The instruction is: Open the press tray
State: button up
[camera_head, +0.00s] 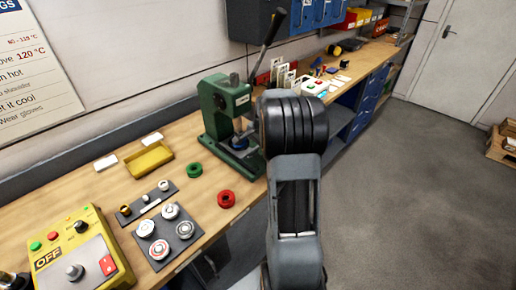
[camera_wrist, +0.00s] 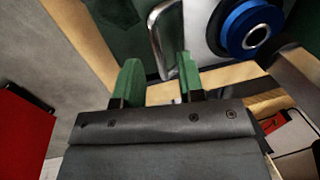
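The green press (camera_head: 215,108) stands on the workbench with its long lever raised; my arm hides part of its right side. In the wrist view, a bent metal handle (camera_wrist: 157,42) is near my gripper (camera_wrist: 158,76), just beyond and roughly in line with the gap between its green fingers. The fingers are apart, with nothing visibly clamped between them. A pale metal plate (camera_wrist: 198,32), seemingly the press tray, lies beside the handle and carries a blue ring (camera_wrist: 238,30) with a metal centre. I cannot tell whether the handle touches a finger. My arm hides the gripper in the head view.
On the bench (camera_head: 95,195) are a yellow bin (camera_head: 149,160), a green ring (camera_head: 194,169), a red ring (camera_head: 226,199), a dark plate with round parts (camera_head: 168,238) and a yellow control box (camera_head: 85,255).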

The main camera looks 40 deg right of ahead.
jog(key=shift+w+f, duration=0.1)
jog(key=shift+f, duration=0.55)
grip_shut()
